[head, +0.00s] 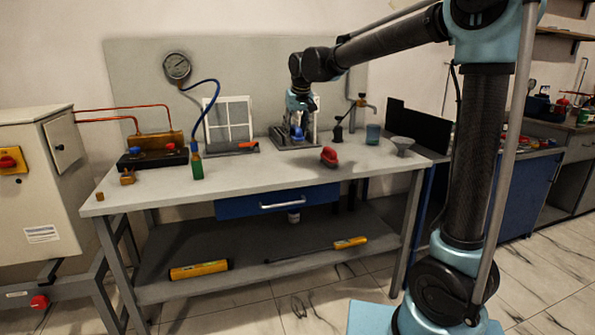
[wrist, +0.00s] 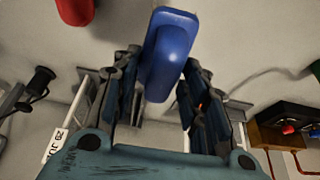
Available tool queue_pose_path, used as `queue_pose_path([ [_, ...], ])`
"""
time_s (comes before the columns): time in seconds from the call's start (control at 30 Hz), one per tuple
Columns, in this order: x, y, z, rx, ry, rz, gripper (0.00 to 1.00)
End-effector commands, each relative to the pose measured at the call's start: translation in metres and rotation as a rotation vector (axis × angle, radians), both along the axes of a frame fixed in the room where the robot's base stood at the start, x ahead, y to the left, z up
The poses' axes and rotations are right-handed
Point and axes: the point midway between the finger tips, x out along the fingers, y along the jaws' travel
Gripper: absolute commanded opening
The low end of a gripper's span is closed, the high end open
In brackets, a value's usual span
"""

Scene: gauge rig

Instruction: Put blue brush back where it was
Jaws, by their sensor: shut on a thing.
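The blue brush (head: 297,133) is at the back of the workbench, in front of a small upright panel. My gripper (head: 298,108) points down from above and is shut on it. In the wrist view the blue brush (wrist: 168,50) sits between the two fingers of my gripper (wrist: 163,75), its blue body reaching past the fingertips. The brush is over or on a dark flat base (head: 280,143); I cannot tell whether it touches. Its underside is hidden.
A red brush (head: 329,157) lies on the workbench (head: 240,175) to the front right, and a red thing (wrist: 75,10) shows in the wrist view. A grey funnel (head: 402,144), a blue-grey cup (head: 373,134) and a green bottle (head: 197,166) stand around. The front middle is clear.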

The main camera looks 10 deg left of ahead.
Motion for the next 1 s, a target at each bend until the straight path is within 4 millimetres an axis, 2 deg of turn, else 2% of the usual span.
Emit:
queue_pose_path([
  [0.23, -0.001, 0.002, -0.006, 0.000, 0.000, 0.002, 0.18],
  [0.5, -0.001, 0.002, -0.047, 0.000, 0.000, 0.003, 0.18],
  [0.77, -0.001, 0.002, -0.064, 0.000, 0.000, 0.002, 0.18],
  [1.0, -0.001, 0.002, -0.095, 0.000, 0.000, 0.002, 0.18],
])
